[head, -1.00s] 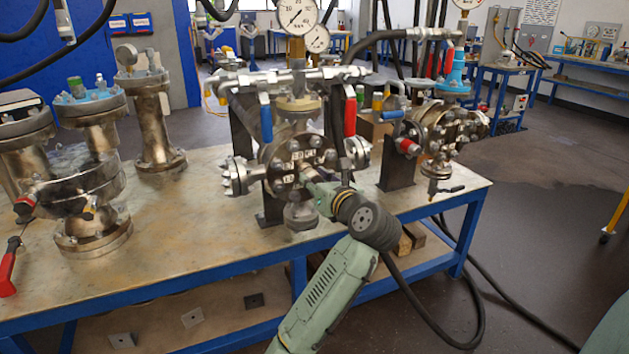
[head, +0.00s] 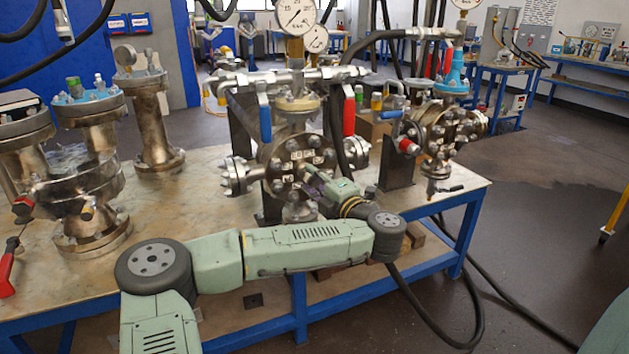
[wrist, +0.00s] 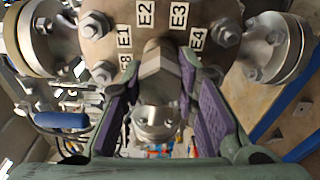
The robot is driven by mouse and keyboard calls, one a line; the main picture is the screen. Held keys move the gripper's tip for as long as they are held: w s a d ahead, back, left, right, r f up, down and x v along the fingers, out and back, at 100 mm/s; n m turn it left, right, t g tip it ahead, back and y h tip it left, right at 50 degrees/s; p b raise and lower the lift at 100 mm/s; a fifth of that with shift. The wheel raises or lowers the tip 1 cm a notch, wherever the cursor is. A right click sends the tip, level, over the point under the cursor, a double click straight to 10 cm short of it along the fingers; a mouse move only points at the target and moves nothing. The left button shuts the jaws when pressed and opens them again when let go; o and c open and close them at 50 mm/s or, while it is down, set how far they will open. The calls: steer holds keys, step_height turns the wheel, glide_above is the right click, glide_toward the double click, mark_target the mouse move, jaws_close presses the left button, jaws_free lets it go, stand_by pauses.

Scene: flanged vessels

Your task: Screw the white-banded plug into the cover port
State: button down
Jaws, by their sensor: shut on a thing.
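The vessel cover (head: 287,168) is a round, bolted metal flange facing me at mid-bench. In the wrist view the cover (wrist: 112,47) carries white labels such as E1 to E4 around its middle. My gripper (head: 312,180) reaches to the cover's centre. In the wrist view my gripper (wrist: 161,72) has its purple-padded fingers on both sides of a bare-metal, hex-sided plug (wrist: 157,64), shut on it. The plug is in line with the cover's centre. Its white band does not show clearly, and the port behind it is hidden, so I cannot tell how deep it sits.
Side flanges (wrist: 275,48) stick out left and right of the cover, and a lower flanged neck (wrist: 155,122) is below the plug. Red (head: 349,115) and blue (head: 265,122) valve handles hang above. A second vessel (head: 435,130) stands right; flanged columns (head: 92,190) stand left.

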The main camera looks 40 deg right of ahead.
steer(key=shift+r+m, duration=0.15)
steer(key=shift+m, duration=0.85)
steer(key=shift+f+m, duration=0.2)
steer(key=shift+m, duration=0.3)
steer(key=c, duration=1.2)
jaws_free()
steer(key=shift+s, duration=0.15)
steer(key=shift+s+a+f, duration=0.1)
steer(key=shift+s+a, duration=0.15)
steer(key=shift+s, duration=1.7)
steer(key=shift+s+a, duration=0.2)
steer(key=shift+s, duration=1.75)
steer(key=shift+s+a+f, duration=0.1)
steer(key=shift+s+a, duration=0.15)
steer(key=shift+s, duration=1.7)
steer(key=shift+c, duration=0.2)
